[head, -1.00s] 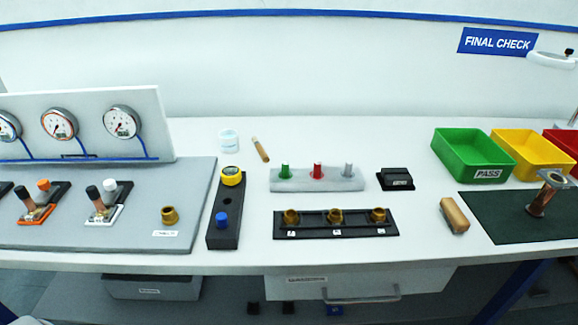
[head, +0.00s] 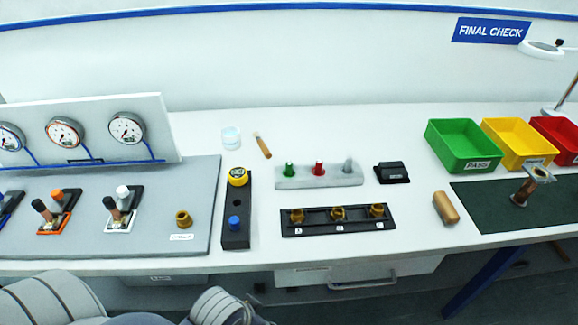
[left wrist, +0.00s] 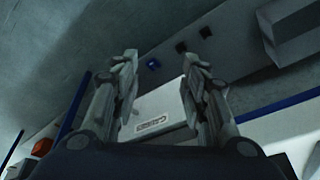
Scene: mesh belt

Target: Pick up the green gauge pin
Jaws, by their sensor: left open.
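The green gauge pin (head: 289,170) stands upright at the left end of a light grey block (head: 320,177) on the bench in the head view. A red pin (head: 318,168) and a grey pin (head: 348,165) stand to its right on the same block. My left gripper (left wrist: 155,80) is open and empty in the left wrist view, with the drawer front and floor beyond its fingers. In the head view only my arm's links show at the bottom left, below the bench edge and well short of the pin. My right gripper is in neither view.
In front of the pin block lies a black rack (head: 338,221) with brass fittings. To its left is a dark block (head: 236,215) with a yellow and a blue piece. Green (head: 465,146), yellow and red bins stand at the right. A drawer handle (head: 362,283) juts below the front edge.

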